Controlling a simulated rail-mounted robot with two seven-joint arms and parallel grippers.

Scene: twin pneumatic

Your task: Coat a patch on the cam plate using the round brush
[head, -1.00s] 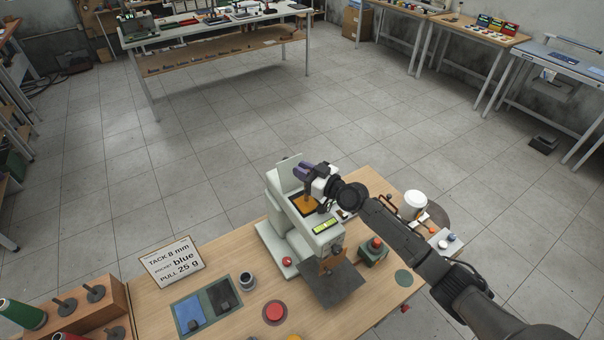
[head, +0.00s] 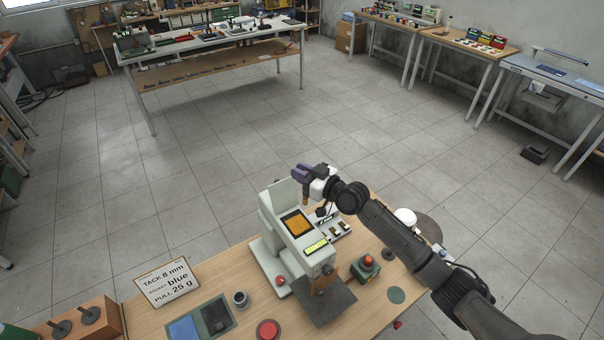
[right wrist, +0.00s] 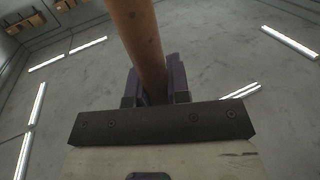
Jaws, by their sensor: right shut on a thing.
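My right gripper (head: 308,172) is raised above the back right of the pale green machine (head: 283,232). In the right wrist view, its purple jaws (right wrist: 160,84) are shut on the brown round handle of what looks like the round brush (right wrist: 140,45). The brush's bristle end is not clear in either view. An orange rectangle (head: 297,222) in a dark frame lies on the machine's sloping top, apart from the gripper. It may be the cam plate, but I cannot tell for sure. My left gripper is not in view.
A sign (head: 168,282), a small grey cup (head: 240,299), blue and black pads (head: 199,322) and a red button (head: 268,330) are left of the machine. A green box with a red button (head: 365,267) and a white pot (head: 405,217) are on its right.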

